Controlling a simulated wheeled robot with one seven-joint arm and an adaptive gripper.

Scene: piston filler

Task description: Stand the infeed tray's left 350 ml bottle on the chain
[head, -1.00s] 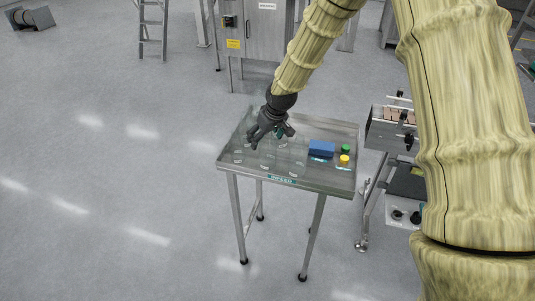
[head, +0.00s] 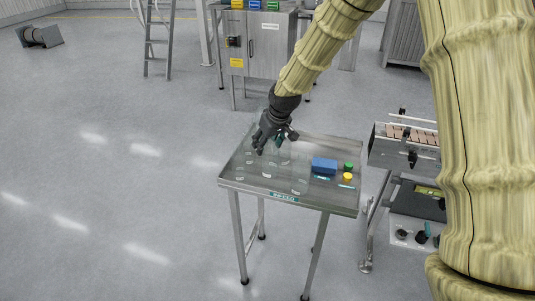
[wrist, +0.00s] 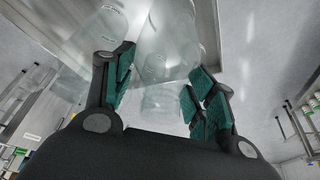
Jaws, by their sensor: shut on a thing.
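My gripper (head: 276,142) is above the left part of the steel infeed tray (head: 335,204), which carries an INFEED label on its front edge. It is shut on a clear bottle (head: 269,165), seen faintly below the fingers. In the wrist view, clear glass (wrist: 162,98) shows between the green finger pads. Whether its base touches the tray is hard to tell. Another clear bottle (head: 300,181) stands right of it, near the front edge. More see-through bottles are near the gripper, hard to separate. The conveyor (head: 408,150) with the brown-topped chain (head: 412,134) is at the right.
A gap of floor separates tray and conveyor. A steel cabinet (head: 262,50) and a ladder (head: 158,40) stand behind. My arm hides part of the conveyor.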

